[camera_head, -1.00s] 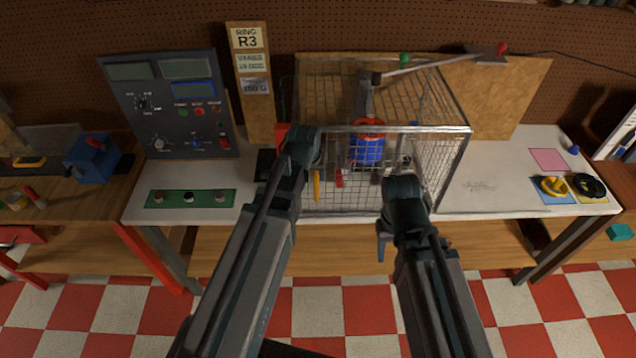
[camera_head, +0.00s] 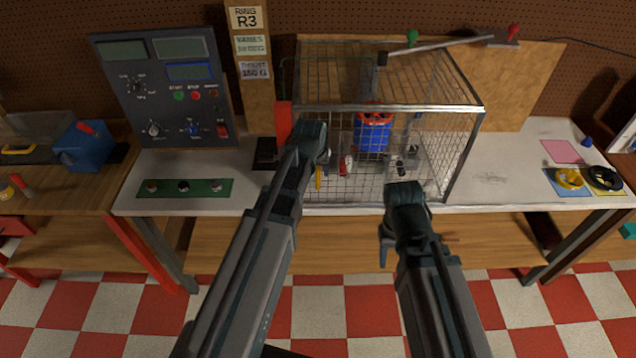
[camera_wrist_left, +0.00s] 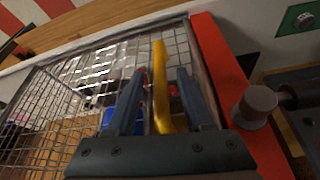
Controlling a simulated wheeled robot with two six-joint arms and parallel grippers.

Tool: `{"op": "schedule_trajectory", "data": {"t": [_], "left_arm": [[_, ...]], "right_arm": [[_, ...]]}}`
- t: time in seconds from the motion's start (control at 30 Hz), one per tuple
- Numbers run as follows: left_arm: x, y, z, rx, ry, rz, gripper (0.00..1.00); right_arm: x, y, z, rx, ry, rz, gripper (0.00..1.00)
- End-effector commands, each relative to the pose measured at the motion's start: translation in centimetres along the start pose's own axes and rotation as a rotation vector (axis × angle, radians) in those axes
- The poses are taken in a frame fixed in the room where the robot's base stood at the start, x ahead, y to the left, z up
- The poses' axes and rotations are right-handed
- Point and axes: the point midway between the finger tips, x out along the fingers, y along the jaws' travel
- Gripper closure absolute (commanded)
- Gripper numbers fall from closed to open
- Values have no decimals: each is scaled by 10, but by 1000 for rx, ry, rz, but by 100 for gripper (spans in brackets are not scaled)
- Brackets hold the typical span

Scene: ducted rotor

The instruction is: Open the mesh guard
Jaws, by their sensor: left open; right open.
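The mesh guard (camera_head: 440,106) is a wire cage with metal edges on the white bench. Its front mesh looks shut. A yellow handle (camera_head: 318,179) stands upright at the left of that front. My left gripper (camera_head: 316,158) is at the front left of the cage, partly covering the handle from the head. In the left wrist view, the yellow handle (camera_wrist_left: 159,75) lies between the open fingers of my left gripper (camera_wrist_left: 160,88), with gaps on both sides. My right gripper (camera_head: 386,248) is open in front of the bench, below the cage's front, apart from the guard.
A red and blue rotor unit (camera_head: 372,135) is inside the cage. A red upright bar (camera_head: 283,124) is at its left edge. A control console (camera_head: 165,90) and green button strip (camera_head: 185,188) are further left.

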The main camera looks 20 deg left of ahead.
Motion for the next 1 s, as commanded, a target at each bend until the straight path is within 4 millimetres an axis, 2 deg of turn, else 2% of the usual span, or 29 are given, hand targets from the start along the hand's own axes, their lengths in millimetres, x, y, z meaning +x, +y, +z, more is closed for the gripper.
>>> {"op": "schedule_trajectory", "data": {"t": [0.03,0.2,0.6,0.9,1.0], "left_arm": [[15,0,1,0,0,0,48],[33,0,1,0,0,0,48],[37,0,0,0,0,0,48],[37,0,0,0,0,0,100],[37,0,0,0,0,0,100]], "right_arm": [[14,-1,-1,0,0,0,50],[31,-3,-2,-3,1,1,50],[34,-3,-2,-5,0,1,50],[34,-3,-2,-5,0,1,50],[34,-3,-2,-5,0,1,50]]}}
